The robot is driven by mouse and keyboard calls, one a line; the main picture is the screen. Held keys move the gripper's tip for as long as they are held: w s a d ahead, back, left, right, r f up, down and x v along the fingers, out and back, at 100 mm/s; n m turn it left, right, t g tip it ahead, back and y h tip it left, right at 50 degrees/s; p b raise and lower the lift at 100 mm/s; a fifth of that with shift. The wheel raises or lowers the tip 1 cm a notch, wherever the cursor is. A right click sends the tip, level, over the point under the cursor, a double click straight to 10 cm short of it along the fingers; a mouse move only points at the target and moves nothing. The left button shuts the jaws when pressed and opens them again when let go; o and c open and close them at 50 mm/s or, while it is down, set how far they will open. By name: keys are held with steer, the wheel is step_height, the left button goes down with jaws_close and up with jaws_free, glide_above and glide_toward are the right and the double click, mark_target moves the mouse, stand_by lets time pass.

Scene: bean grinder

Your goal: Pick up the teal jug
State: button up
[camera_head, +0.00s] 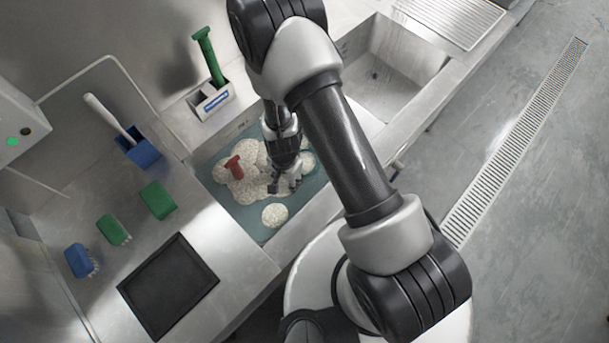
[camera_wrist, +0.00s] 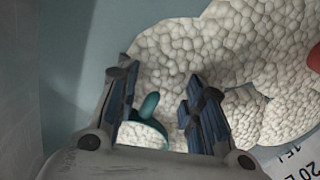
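The teal jug shows in the wrist view as a teal rim (camera_wrist: 140,133) with a rounded teal handle (camera_wrist: 150,105). It is partly covered by white foam-like lumps and lies between my finger pads, nearer the left one. My gripper (camera_wrist: 161,85) is open, with a clear gap between its two fingers. I cannot tell whether either finger touches the jug. In the head view my gripper (camera_head: 284,184) points down into the teal-floored basin (camera_head: 252,222), and I cannot make out the jug there.
White lumps (camera_head: 274,214) spread over the basin floor. A red object (camera_head: 233,167) stands among them.

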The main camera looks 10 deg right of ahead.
steer(key=shift+s+f+b, duration=0.1)
steer(key=shift+f+b, duration=2.65)
steer(key=shift+b, duration=0.1)
steer(key=shift+r, duration=0.1)
steer(key=shift+c, duration=0.2)
jaws_close()
